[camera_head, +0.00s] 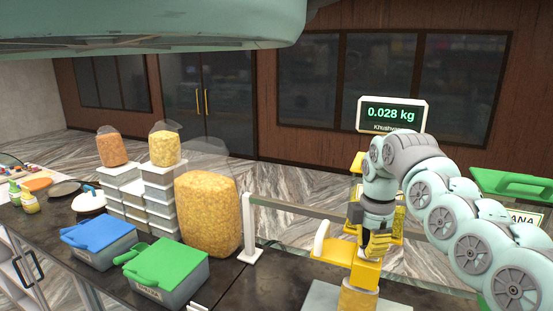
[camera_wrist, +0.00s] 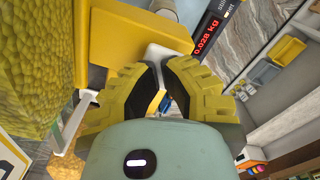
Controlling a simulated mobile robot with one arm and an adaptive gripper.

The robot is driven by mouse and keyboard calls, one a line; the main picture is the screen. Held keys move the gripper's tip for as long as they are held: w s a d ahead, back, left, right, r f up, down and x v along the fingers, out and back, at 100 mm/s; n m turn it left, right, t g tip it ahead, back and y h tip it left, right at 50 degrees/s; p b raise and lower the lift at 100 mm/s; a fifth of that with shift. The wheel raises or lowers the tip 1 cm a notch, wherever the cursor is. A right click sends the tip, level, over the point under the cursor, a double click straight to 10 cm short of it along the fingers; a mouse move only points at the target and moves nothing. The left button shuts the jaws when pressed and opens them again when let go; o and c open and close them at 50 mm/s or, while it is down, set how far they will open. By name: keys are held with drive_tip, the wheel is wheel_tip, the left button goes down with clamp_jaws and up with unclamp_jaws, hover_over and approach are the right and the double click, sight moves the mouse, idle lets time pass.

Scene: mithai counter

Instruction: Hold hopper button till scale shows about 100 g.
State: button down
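The scale display (camera_head: 392,114) reads 0.028 kg in green in the head view. A display in the wrist view (camera_wrist: 206,36) shows the same figure in red. A yellow dispenser-like fixture (camera_head: 345,252) stands on the counter, with a pale rounded piece (camera_head: 321,238) at its left. My gripper (camera_head: 376,243) points down at this fixture, touching or just above it. In the wrist view, my yellow ribbed fingers (camera_wrist: 160,72) come together at the tips beside a yellow block (camera_wrist: 135,38). Nothing held shows between them. The fingers hide the button, so contact is unclear.
A large clear container of yellow snack (camera_head: 208,215) stands left of the fixture. Blue-lidded (camera_head: 99,236) and green-lidded (camera_head: 170,266) tubs and stacked white boxes (camera_head: 160,195) fill the left counter. A glass rail (camera_head: 290,228) runs behind. A green tray (camera_head: 515,184) is at right.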

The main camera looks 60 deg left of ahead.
drive_tip(key=shift+r, duration=0.1)
idle(0.3)
drive_tip(key=shift+r, duration=2.2)
drive_tip(key=shift+s, duration=0.1)
drive_tip(key=shift+f, duration=0.2)
idle(3.3)
drive_tip(key=shift+f+b, duration=0.8)
drive_tip(key=shift+b, duration=0.15)
